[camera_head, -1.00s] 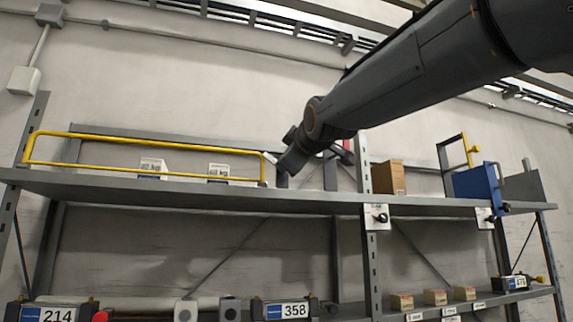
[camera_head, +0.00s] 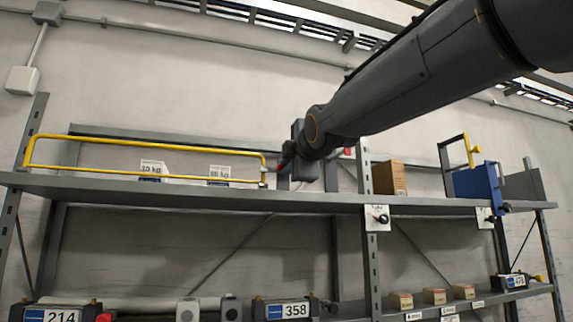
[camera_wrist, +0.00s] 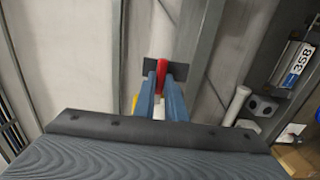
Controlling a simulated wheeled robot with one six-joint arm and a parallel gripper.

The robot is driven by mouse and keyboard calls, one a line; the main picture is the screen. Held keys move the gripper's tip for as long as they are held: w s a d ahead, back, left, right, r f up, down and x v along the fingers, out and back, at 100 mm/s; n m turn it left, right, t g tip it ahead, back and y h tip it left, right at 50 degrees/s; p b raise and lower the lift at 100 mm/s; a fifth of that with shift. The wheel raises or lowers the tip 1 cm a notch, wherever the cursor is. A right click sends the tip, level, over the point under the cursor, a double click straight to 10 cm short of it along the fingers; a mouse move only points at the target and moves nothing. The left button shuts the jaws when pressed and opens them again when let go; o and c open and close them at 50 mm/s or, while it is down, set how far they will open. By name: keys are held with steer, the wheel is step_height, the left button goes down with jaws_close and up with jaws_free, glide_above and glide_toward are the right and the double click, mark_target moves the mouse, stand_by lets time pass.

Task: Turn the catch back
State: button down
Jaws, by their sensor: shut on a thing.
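My gripper (camera_head: 284,166) is at the right end of the yellow rail (camera_head: 150,138) on the upper shelf, partly hidden behind my wrist in the head view. In the wrist view its blue fingers (camera_wrist: 163,84) are shut on a narrow red piece (camera_wrist: 161,70), which looks like the catch. The red piece stands upright between the fingertips, in front of a dark grey plate (camera_wrist: 180,71). A bit of yellow (camera_wrist: 134,103) shows left of the fingers. How far the catch is turned cannot be told.
Boxes with weight labels (camera_head: 219,172) stand behind the rail. A brown box (camera_head: 390,177) stands right of my wrist, and a blue panel (camera_head: 477,184) further right. The grey upper shelf (camera_head: 200,191) runs below my gripper. A unit marked 358 (camera_head: 288,310) sits lower down.

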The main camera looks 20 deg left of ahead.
steer(key=shift+f, duration=0.1)
stand_by(0.3)
steer(key=c, duration=1.8)
jaws_free()
steer(key=shift+s+a, duration=0.1)
steer(key=b+v, duration=0.3)
steer(key=v, duration=0.4)
steer(key=shift+s, duration=0.35)
steer(key=shift+d, duration=0.25)
